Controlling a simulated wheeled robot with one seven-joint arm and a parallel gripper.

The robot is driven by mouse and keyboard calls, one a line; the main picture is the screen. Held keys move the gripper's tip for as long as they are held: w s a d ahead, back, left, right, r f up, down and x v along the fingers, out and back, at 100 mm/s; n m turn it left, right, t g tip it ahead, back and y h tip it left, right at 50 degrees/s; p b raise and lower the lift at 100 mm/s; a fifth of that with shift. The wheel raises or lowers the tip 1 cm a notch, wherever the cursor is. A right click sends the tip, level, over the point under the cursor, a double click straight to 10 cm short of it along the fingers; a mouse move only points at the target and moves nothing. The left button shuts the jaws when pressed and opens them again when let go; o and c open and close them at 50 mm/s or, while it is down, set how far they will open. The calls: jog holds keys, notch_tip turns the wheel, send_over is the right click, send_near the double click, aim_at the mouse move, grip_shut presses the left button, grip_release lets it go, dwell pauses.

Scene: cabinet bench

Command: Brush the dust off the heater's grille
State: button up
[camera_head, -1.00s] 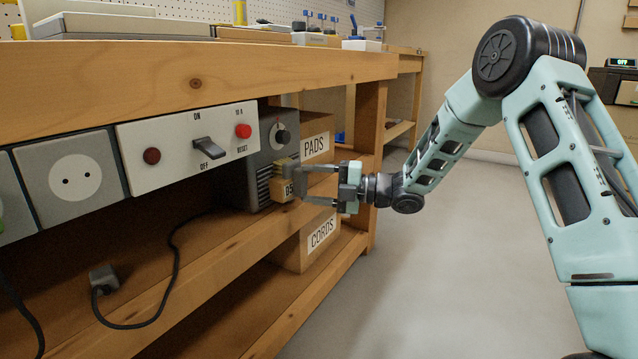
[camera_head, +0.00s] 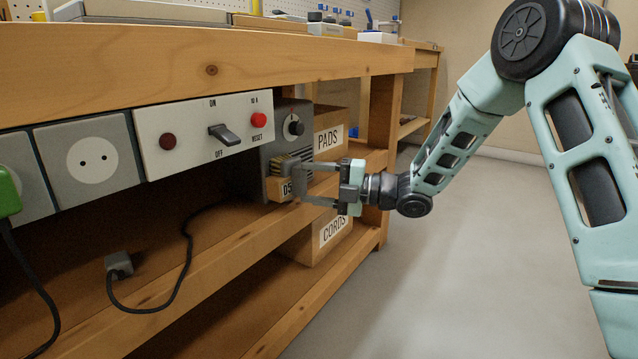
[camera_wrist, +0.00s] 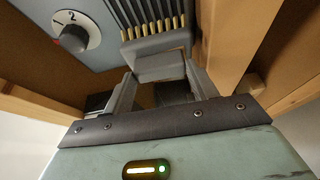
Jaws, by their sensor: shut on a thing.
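The heater (camera_head: 288,116) is a grey box with a dial and a slotted grille, under the bench. The brush is at the lower front of the heater, overlapping the grille. In the wrist view the brush block (camera_wrist: 160,66) sits between the fingers, just below the grille slots (camera_wrist: 155,22). The heater's dial (camera_wrist: 74,38) reads near 2. The brush hides part of the grille.
A white switch panel (camera_head: 190,150) and a socket (camera_head: 92,160) are left of the heater. A PADS box (camera_head: 329,138) stands behind it and a CORDS box (camera_head: 332,230) below. A black cord with a plug (camera_head: 119,264) lies on the shelf. Open floor (camera_head: 470,240) is to the right.

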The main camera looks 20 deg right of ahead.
jog(key=shift+s+a, duration=0.7)
jog(key=shift+a, duration=0.15)
jog(key=shift+d, duration=0.1)
jog(key=shift+s+d+b, duration=0.15)
jog(key=shift+s+d, duration=0.4)
jog(key=shift+s, duration=0.25)
jog(key=shift+s+d+b, duration=0.1)
jog(key=shift+s+d, duration=0.5)
jog(key=shift+s, duration=0.2)
jog(key=shift+s+d+b, duration=0.15)
jog(key=shift+s+d, duration=0.4)
jog(key=shift+s, duration=0.25)
jog(key=shift+s+d, duration=0.9)
jog(key=shift+s, duration=0.3)
